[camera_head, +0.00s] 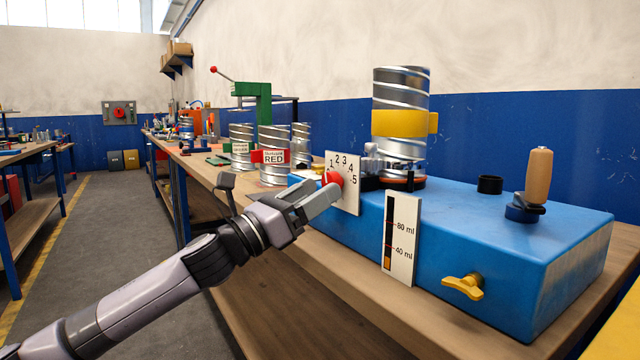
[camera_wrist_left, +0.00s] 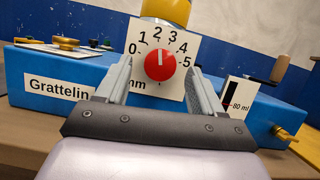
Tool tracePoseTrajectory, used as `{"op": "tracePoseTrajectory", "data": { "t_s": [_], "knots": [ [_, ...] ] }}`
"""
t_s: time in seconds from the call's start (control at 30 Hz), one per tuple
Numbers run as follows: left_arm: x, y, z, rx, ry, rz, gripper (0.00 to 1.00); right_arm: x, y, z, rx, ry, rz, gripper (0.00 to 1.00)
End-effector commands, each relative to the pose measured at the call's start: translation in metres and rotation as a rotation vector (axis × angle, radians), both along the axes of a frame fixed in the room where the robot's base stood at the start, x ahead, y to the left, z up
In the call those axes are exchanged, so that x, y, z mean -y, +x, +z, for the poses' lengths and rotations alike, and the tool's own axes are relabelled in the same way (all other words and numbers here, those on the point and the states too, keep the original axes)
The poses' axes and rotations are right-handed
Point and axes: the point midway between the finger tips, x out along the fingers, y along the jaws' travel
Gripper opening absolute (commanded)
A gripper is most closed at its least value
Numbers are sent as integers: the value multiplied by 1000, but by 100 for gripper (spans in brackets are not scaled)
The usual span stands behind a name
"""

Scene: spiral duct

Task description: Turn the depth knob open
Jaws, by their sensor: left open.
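The depth knob (camera_wrist_left: 160,66) is red and round, on a white dial plate (camera_wrist_left: 186,48) numbered 0 to 5 on the front of the blue machine (camera_head: 480,230). Its white mark points up, between 2 and 3. In the head view the knob (camera_head: 333,179) is partly covered by my left gripper (camera_head: 322,195). In the left wrist view my left gripper (camera_wrist_left: 163,85) is open, one finger to each side of the knob, with gaps visible on both sides. I cannot tell whether the fingertips reach past the knob's face. My right gripper is not in view.
A spiral duct (camera_head: 401,90) with a yellow band stands on the machine. A gauge marked in ml (camera_head: 398,240), a yellow tap (camera_head: 464,287) and a wooden-handled crank (camera_head: 537,178) are to the right. Metal cans (camera_head: 273,140) stand behind on the bench. The aisle floor (camera_head: 90,210) is clear.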

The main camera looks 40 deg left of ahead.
Motion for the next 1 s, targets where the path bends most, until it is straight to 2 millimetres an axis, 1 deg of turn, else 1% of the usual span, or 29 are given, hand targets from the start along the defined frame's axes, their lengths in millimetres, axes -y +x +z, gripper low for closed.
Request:
{"op": "tracePoseTrajectory", "data": {
  "t_s": [0.03,0.23,0.4,0.6,0.63,0.67,0.7,0.77,0.8,1.0],
  "knots": [
    [1,3,4,2,-1,1,67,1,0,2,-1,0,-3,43],
    [5,12,6,0,1,0,67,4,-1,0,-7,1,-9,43],
    [6,14,6,-1,1,0,67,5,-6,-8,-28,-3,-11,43],
    [6,14,6,-1,1,0,67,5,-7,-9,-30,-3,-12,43],
    [6,14,6,-1,1,0,61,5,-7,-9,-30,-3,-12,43],
    [6,14,6,-1,1,0,51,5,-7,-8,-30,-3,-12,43],
    [6,14,6,-1,1,0,38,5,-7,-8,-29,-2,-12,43],
    [6,14,6,-1,1,0,18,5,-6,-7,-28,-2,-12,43],
    [6,14,6,-1,1,0,11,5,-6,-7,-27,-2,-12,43],
    [6,14,6,-3,-5,-1,11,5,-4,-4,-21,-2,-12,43]
  ]
}}
